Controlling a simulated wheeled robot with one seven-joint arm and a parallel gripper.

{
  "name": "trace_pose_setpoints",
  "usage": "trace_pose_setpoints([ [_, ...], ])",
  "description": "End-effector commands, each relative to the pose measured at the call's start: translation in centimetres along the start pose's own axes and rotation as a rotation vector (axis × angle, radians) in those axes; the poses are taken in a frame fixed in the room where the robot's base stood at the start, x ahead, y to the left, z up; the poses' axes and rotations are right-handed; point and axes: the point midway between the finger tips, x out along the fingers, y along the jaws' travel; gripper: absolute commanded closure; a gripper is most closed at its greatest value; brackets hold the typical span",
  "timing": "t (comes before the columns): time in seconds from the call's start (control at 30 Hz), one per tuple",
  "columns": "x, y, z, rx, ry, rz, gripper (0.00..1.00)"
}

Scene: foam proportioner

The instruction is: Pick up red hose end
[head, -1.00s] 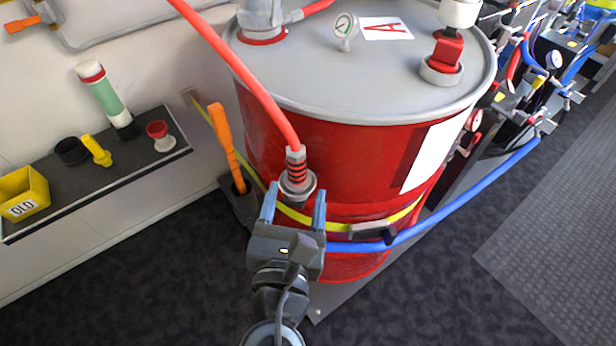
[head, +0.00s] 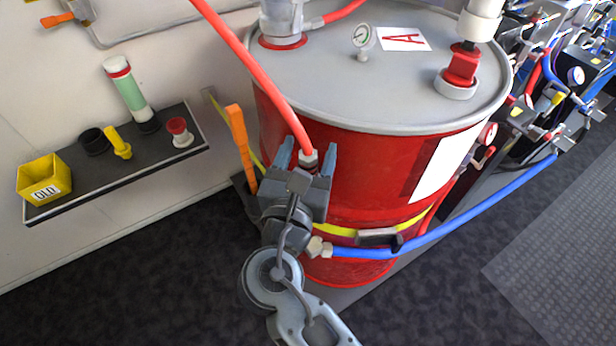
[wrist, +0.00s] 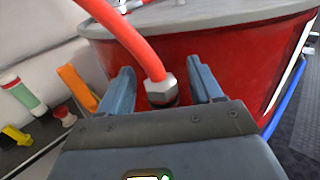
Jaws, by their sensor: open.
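The red hose (head: 250,62) comes down from the top of the red drum (head: 375,165) to a pale metal end fitting (head: 308,158) in front of the drum's side. My gripper (head: 308,160) is open, with one blue-grey finger on each side of the hose end. In the wrist view the hose end (wrist: 161,90) sits between the two open fingers (wrist: 162,88), with gaps visible on both sides. The lower part of the fitting is hidden behind my gripper body.
A yellow strap (head: 345,229) circles the drum. An orange-handled tool (head: 240,145) stands left. A shelf (head: 75,200) holds a yellow box (head: 42,178) and small parts.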

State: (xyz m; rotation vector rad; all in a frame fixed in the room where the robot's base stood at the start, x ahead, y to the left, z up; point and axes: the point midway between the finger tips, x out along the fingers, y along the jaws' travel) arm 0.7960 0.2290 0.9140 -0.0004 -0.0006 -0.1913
Motion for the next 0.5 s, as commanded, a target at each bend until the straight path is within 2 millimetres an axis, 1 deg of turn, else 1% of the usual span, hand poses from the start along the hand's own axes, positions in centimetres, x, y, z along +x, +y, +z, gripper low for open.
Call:
trace_pose_setpoints([
  [0.17, 0.00, -0.01, -0.03, 0.000, 0.000, 0.000, 0.35],
  [0.5, -0.03, -0.01, -0.03, 0.000, 0.001, 0.000, 0.67],
])
